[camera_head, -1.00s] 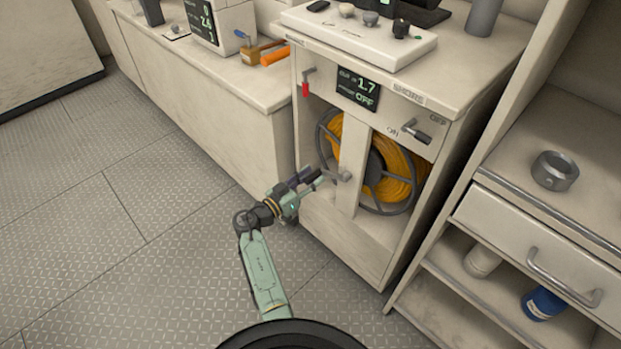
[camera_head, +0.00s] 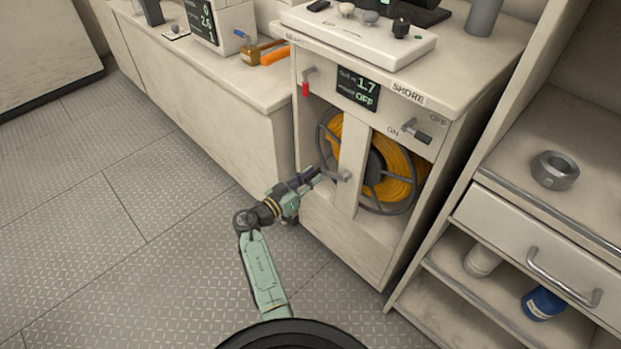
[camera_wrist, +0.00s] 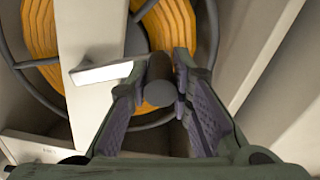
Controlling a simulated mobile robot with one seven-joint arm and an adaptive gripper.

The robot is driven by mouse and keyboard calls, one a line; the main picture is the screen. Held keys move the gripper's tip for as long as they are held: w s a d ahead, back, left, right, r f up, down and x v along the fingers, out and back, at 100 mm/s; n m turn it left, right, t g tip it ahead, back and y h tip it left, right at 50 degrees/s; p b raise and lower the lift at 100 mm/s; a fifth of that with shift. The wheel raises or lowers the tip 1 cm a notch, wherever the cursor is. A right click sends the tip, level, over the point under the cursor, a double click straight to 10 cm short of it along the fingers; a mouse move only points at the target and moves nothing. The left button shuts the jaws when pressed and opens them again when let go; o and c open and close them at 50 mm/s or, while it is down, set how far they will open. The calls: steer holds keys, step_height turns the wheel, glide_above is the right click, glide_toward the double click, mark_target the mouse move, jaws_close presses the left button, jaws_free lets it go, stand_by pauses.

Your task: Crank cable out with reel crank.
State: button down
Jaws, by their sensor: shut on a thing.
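The cable reel sits inside the shore-power cabinet, with orange cable (camera_head: 400,172) wound on it; the cable also shows in the wrist view (camera_wrist: 165,25). The reel crank (camera_head: 345,176) is in front of the cabinet's upright post. In the wrist view the crank has a light flat arm (camera_wrist: 100,73) and a dark round grip (camera_wrist: 159,88). My gripper (camera_head: 315,176) reaches the crank from the left. In the wrist view its fingers (camera_wrist: 158,95) are shut on the grip, one on each side. The display (camera_head: 358,89) reads 1.7 and OFF.
A switch lever (camera_head: 416,132) sits between ON and OFF labels on the cabinet front, and a small red-handled lever (camera_head: 307,82) is at its upper left. Open shelves with a drawer (camera_head: 525,255) stand close on the right. The floor (camera_head: 110,240) at left is clear.

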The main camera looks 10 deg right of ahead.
steer(key=shift+f, duration=0.1)
steer(key=shift+s+d+f+n+b, duration=0.1)
steer(key=shift+s+f+n+b, duration=0.1)
steer(key=shift+f+n+b, duration=0.3)
steer(key=shift+s+d+f+n+b, duration=0.15)
steer(key=shift+f+n+b, duration=0.2)
steer(key=shift+n+b, duration=0.2)
steer(key=s+d+f+n+p, duration=0.1)
steer(key=s+d+n+p, duration=0.4)
steer(key=n, duration=1.4)
steer(key=shift+s+d+f+n, duration=0.3)
steer(key=shift+s+d, duration=1.35)
steer(key=shift+s, duration=1.75)
steer(key=shift+r, duration=0.1)
steer(key=c, duration=1.4)
jaws_free()
steer(key=shift+c, duration=0.2)
